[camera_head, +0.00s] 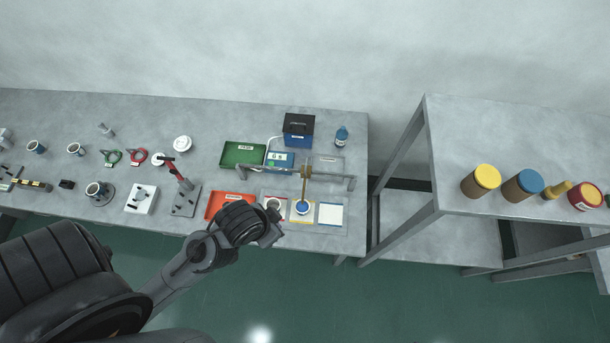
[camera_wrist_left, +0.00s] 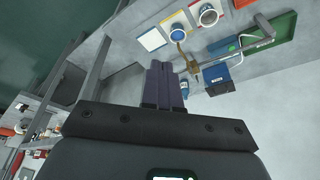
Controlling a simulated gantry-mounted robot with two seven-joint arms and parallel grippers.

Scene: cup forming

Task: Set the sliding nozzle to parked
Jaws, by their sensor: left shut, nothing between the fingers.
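The sliding nozzle (camera_head: 305,185) is a brass piece on a grey rail (camera_head: 270,171) that spans the back of a station plate. Its long arm reaches forward over the yellow-framed square (camera_head: 293,214), where a cup with blue inside (camera_head: 303,208) stands. The nozzle also shows in the left wrist view (camera_wrist_left: 189,62), beyond my fingers. My left gripper (camera_head: 278,239) is shut and empty, in front of the red-framed square and left of the nozzle, apart from it. Its closed dark fingers show in the left wrist view (camera_wrist_left: 166,72). My right gripper is out of view.
A white cup (camera_head: 273,203) stands on the red-framed square; the blue-framed square (camera_head: 331,213) is empty. A red tray (camera_head: 222,203), green tray (camera_head: 242,154), blue box (camera_head: 298,130) and blue bottle (camera_head: 342,134) stand around. A shelf table (camera_head: 520,140) with jars is right.

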